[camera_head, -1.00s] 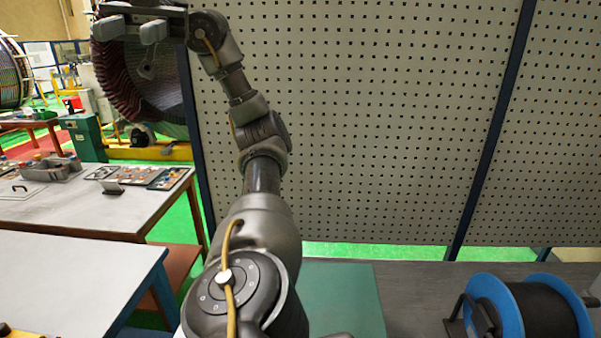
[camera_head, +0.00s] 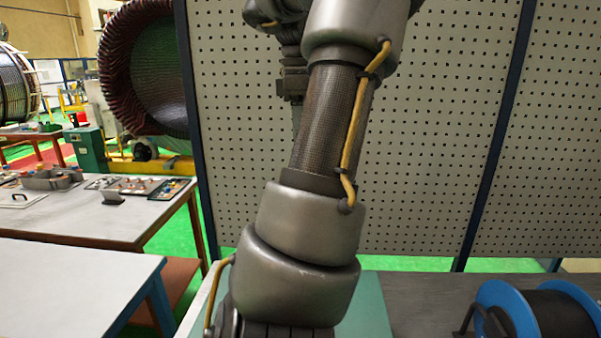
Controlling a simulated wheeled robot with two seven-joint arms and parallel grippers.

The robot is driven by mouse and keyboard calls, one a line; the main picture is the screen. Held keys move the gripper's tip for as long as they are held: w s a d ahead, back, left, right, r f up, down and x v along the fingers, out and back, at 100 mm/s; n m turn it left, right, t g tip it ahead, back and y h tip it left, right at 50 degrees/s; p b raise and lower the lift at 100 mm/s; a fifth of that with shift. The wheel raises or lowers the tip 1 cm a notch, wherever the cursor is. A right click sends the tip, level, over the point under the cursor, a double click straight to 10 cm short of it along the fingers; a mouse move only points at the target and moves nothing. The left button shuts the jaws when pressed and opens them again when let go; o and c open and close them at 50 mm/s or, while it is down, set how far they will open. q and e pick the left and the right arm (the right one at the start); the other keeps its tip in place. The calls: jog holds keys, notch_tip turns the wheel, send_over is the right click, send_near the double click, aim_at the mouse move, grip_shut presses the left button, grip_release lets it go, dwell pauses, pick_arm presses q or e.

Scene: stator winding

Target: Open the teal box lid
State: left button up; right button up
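A flat teal surface (camera_head: 366,305) shows at the bottom centre, partly hidden behind my arm; I cannot tell whether it is a lid or a mat. A teal box-shaped block (camera_head: 88,150) stands farther off at the left, beyond the tables. My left arm rises from the bottom centre and fills the middle of the view. What looks like my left gripper (camera_head: 293,84) hangs near the top centre in front of the pegboard, partly behind the arm. Its fingers cannot be made out. It is well above the flat teal surface. My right gripper is not in view.
A blue spool (camera_head: 515,311) sits on the dark bench (camera_head: 430,295) at the lower right. A perforated panel (camera_head: 440,120) stands behind the bench. At left are a white tabletop (camera_head: 70,285) and a table (camera_head: 90,215) with trays. A large wound stator (camera_head: 125,70) stands behind.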

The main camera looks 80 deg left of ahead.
pick_arm(q)
notch_tip(320, 180, down, 11)
jog(key=shift+a, duration=0.15)
jog(key=shift+r, duration=0.15)
jog(key=shift+c, duration=0.2)
grip_shut()
dwell(1.3)
jog(key=shift+o, duration=0.2)
grip_release()
notch_tip(320, 180, up, 11)
dwell(0.4)
